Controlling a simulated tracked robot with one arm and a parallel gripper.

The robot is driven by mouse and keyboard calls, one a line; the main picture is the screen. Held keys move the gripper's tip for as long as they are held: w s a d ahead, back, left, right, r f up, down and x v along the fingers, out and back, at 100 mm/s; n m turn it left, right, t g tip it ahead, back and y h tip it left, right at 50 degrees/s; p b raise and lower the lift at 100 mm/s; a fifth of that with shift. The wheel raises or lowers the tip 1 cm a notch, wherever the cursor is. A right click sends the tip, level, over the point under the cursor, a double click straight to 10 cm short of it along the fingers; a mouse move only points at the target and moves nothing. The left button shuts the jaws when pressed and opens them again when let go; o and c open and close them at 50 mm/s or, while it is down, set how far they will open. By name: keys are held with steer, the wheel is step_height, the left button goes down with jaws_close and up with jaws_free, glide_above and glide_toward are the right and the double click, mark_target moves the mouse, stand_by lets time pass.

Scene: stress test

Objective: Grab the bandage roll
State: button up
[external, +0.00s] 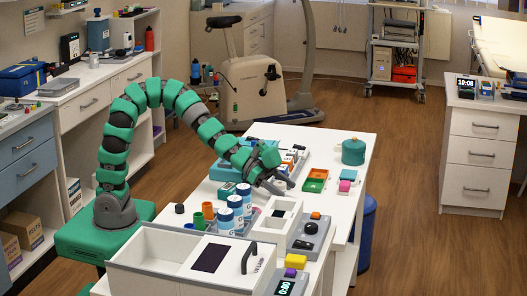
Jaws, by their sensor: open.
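My gripper (279,184) is open at the end of my green and grey arm. It points down and to the right, low over the middle of the white table (330,150). Small items lie close around it, and the arm hides part of the table behind it. I cannot pick out the bandage roll for certain at this size. Nothing shows clearly between the fingers.
Several blue-and-white canisters (235,208) stand left of my gripper.

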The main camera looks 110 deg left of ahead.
steer(key=shift+w+d+f, duration=0.15)
steer(key=shift+w+f, duration=0.1)
steer(key=shift+w, duration=0.15)
steer(key=c, duration=1.1)
steer(key=shift+o, duration=0.2)
